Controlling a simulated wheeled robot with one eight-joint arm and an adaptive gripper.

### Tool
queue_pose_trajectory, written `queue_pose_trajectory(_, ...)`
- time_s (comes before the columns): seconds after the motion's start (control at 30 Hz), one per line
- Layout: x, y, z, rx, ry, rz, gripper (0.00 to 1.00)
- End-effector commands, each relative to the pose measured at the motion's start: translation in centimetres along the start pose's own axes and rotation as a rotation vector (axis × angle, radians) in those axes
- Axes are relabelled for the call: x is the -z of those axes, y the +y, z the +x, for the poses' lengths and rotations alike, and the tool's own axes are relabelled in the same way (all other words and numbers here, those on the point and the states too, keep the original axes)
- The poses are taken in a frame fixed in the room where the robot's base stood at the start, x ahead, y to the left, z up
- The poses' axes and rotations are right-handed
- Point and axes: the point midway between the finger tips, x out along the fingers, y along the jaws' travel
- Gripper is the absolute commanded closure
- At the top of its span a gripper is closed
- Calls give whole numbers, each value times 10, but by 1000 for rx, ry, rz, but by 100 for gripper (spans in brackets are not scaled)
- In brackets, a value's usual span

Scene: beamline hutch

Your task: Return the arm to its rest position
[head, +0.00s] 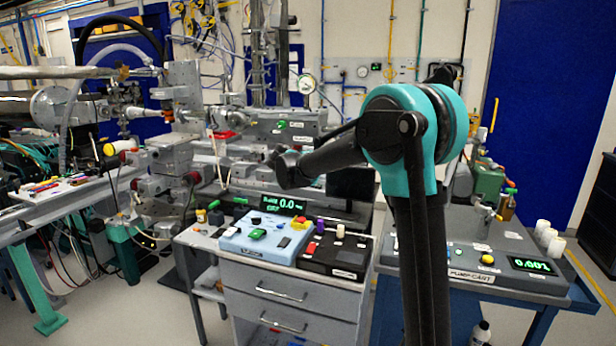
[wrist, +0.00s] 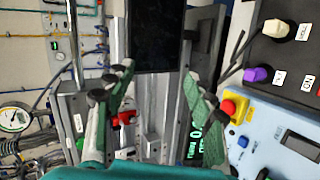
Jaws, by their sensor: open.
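My arm rises in the right half of the head view, with a teal elbow, and its dark forearm reaches left over the control bench. My gripper (head: 278,162) is at the forearm's end, small and dark, above and behind the bench's controls. In the wrist view my gripper (wrist: 152,88) shows two green-padded fingers spread well apart. Nothing is held between them. Behind the gap are grey metal rails, a red part (wrist: 124,118) and a dark screen (wrist: 156,35).
A drawer bench (head: 290,278) carries a light-blue control box (head: 238,243), a black box (head: 335,265) and a green-digit display (head: 283,204). The pump cart (head: 470,285) stands right. Beamline equipment (head: 180,85) crowds the left. Open floor shows at lower left.

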Motion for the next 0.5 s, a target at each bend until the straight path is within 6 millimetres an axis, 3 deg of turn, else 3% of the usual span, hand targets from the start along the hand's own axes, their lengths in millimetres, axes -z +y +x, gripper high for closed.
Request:
queue_pose_trajectory(0.03, -38, -13, 3, 52, -23, 57, 45)
queue_pose_trajectory(0.2, -141, -70, 0, 233, -83, 255, 45)
queue_pose_trajectory(0.4, -246, -155, -29, 436, -150, 504, 45)
queue_pose_trajectory(0.5, -287, -199, -50, 528, -178, 627, 45)
